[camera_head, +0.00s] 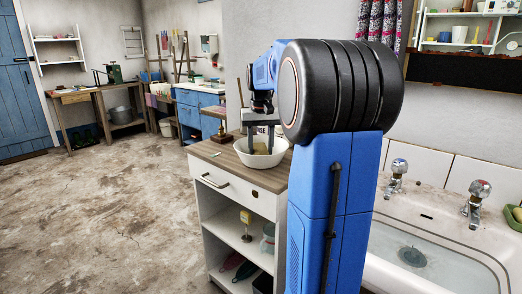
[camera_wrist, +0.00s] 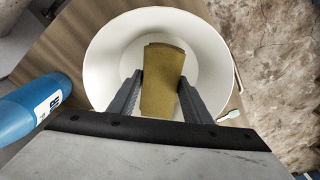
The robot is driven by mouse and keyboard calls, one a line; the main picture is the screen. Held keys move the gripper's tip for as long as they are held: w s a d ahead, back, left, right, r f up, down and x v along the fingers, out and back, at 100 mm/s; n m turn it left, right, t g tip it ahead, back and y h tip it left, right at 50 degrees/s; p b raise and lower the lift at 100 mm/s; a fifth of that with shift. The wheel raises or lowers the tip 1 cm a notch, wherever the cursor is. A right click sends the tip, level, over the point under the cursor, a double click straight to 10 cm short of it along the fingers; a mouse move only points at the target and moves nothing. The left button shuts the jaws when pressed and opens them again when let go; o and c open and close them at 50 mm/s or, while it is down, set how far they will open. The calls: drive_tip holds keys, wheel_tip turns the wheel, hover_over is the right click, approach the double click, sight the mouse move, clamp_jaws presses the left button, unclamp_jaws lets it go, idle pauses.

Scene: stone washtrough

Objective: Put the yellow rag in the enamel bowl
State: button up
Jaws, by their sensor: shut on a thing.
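The enamel bowl (camera_head: 246,160) is white and stands on the wooden top of a small white cabinet in the head view. It also fills the upper middle of the wrist view (camera_wrist: 107,62). The yellow rag (camera_wrist: 163,66) is a flat, folded, mustard-coloured piece between my fingers, within the bowl's outline. My gripper (camera_wrist: 158,92) points down over the bowl and is shut on the rag. In the head view my gripper (camera_head: 263,148) reaches into the bowl's mouth, and only a little of the rag shows. Whether the rag touches the bowl's bottom I cannot tell.
A blue bottle-like object (camera_wrist: 30,105) stands close to the gripper at left in the wrist view. A sink with taps (camera_head: 440,230) lies at right.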

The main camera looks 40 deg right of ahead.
drive_tip(key=o, duration=1)
drive_tip(key=shift+f, duration=0.15)
drive_tip(key=o, duration=0.4)
drive_tip(key=shift+s+d, duration=0.1)
